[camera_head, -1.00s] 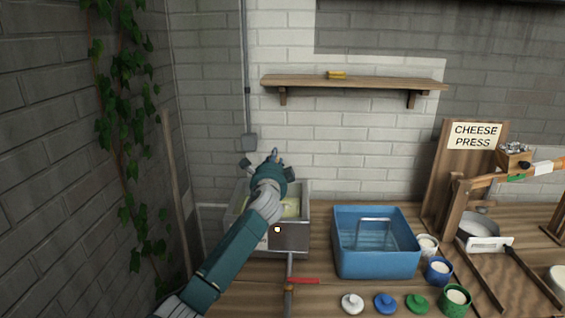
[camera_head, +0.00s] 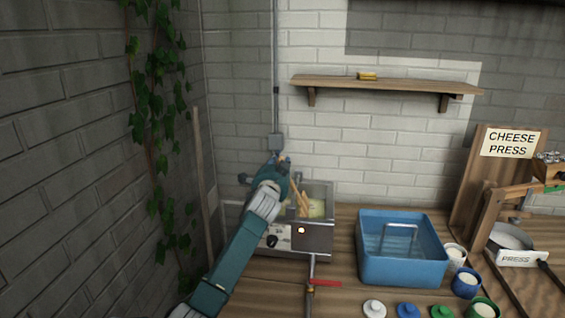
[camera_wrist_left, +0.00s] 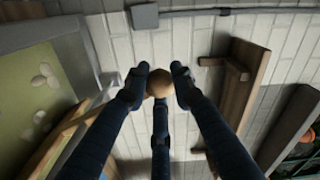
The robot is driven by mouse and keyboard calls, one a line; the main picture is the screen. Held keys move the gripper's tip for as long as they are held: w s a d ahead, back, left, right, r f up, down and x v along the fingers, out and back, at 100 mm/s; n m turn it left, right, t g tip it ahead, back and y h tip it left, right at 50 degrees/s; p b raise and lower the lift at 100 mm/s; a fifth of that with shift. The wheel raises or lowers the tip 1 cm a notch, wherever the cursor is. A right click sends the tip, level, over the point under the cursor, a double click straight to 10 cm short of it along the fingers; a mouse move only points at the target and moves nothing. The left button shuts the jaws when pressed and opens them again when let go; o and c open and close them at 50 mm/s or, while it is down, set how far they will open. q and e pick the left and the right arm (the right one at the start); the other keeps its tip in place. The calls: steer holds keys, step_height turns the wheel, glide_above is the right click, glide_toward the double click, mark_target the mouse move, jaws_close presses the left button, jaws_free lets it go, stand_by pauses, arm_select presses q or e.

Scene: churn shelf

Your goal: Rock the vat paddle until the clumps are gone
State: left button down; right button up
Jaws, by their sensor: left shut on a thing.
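The metal vat (camera_head: 313,238) stands on the bench against the wall, with pale yellow-green contents (camera_head: 316,208). In the left wrist view several pale clumps (camera_wrist_left: 41,76) float in those contents. The wooden paddle (camera_head: 301,199) slants up out of the vat towards my left gripper (camera_head: 284,162). In the wrist view my left gripper (camera_wrist_left: 158,82) is shut on the paddle's round wooden handle end (camera_wrist_left: 159,86). My forearm hides the vat's left part. My right gripper is out of view.
A blue tub (camera_head: 401,261) stands right of the vat, with small jars and lids at the front. A tap with a red handle (camera_head: 326,283) is in front of the vat. A wall shelf (camera_head: 388,86) hangs above. The cheese press (camera_head: 489,190) is at the right.

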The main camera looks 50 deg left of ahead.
arm_select(q)
steer(key=shift+f, duration=0.4)
steer(key=c, duration=1.4)
jaws_free()
steer(key=shift+r, duration=0.2)
steer(key=v, duration=1.2)
steer(key=shift+r, duration=0.1)
